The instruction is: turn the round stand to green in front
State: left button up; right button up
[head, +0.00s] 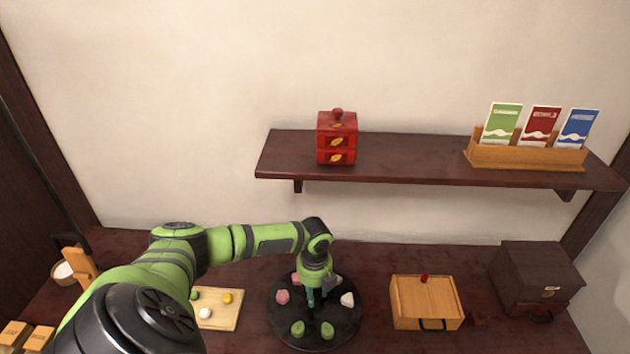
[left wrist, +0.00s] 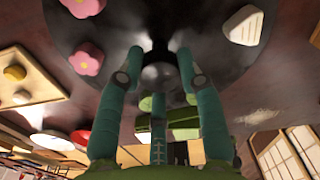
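The round stand (head: 279,319) is a dark glossy disc on the table. Two green sweets (head: 327,330) lie at its near edge in the head view. Pink sweets (head: 283,296) lie at its left and back left, and a white sweet (head: 347,299) at its right. My left gripper (head: 317,297) points down over the stand's middle. My right gripper is not in view.
A wooden board (head: 228,317) with small pieces lies left of the stand. A wooden box (head: 425,299) and a dark chest (head: 537,280) stand to the right. A shelf (head: 410,160) above holds a red drawer box (head: 336,140) and a card rack (head: 520,157).

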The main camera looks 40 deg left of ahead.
aim_at(315, 293)
pick_arm(q)
jog(key=o, duration=0.3)
notch_tip(315, 293, up, 12)
dwell(0.5)
jog(key=shift+f, duration=0.1)
dwell(0.4)
